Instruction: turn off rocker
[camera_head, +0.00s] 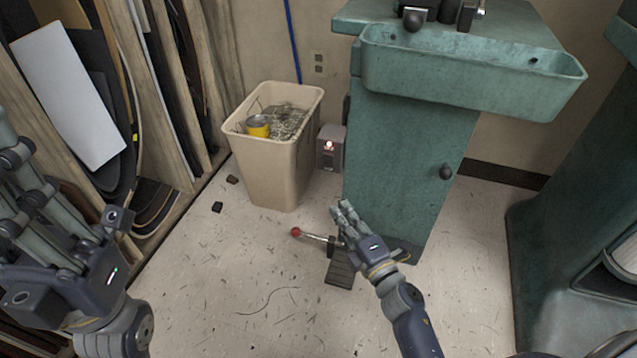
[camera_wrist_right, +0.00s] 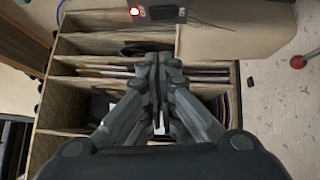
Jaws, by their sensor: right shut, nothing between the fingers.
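A small grey switch box (camera_head: 330,150) with a lit red light sits low between the beige bin and the green cabinet. In the right wrist view a dark rocker (camera_wrist_right: 163,14) shows at the top edge, beside the red light (camera_wrist_right: 134,11) and between small red-and-white labels. My right gripper (camera_head: 342,207) is shut and empty, in front of the cabinet and nearer the camera than the switch box. Its closed fingers (camera_wrist_right: 158,62) appear below the rocker in the wrist view, apart from it. My left gripper (camera_head: 35,185) is at the left edge; its fingertips are partly cut off.
A beige bin (camera_head: 265,165) with scraps stands left of the switch box. The green cabinet (camera_head: 405,170) with a basin (camera_head: 470,80) rises on the right. A red-knobbed lever (camera_head: 296,232) and dark pedal (camera_head: 340,270) are at the floor. Wooden racks (camera_head: 205,75) line the left.

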